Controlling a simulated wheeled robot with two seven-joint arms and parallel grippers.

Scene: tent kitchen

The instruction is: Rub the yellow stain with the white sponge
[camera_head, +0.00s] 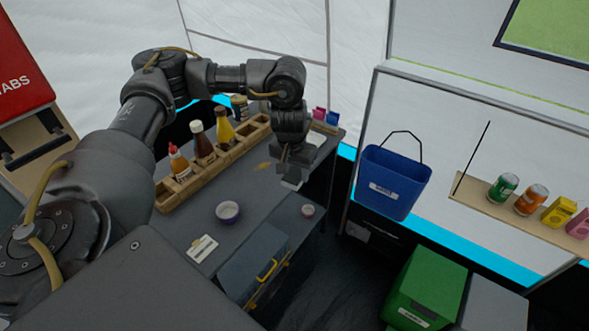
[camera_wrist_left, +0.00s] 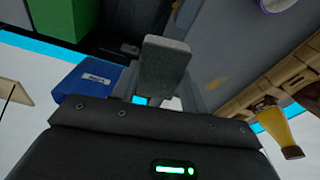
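The yellow stain (camera_head: 264,166) is a small smear on the dark grey tabletop, just right of the wooden bottle rack. My left gripper (camera_head: 294,166) is above the table, to the right of the stain in the head view. It is shut on the white sponge (camera_head: 292,183), a pale block that sticks out below the fingers. In the left wrist view the sponge (camera_wrist_left: 165,65) looks grey in shade between the fingers. I cannot tell the exact height of the sponge above the table. My right gripper is not in view.
The wooden rack (camera_head: 168,198) holds several sauce bottles along the table's back. A blue bucket (camera_head: 391,181) hangs right, above a green bin (camera_head: 425,289).

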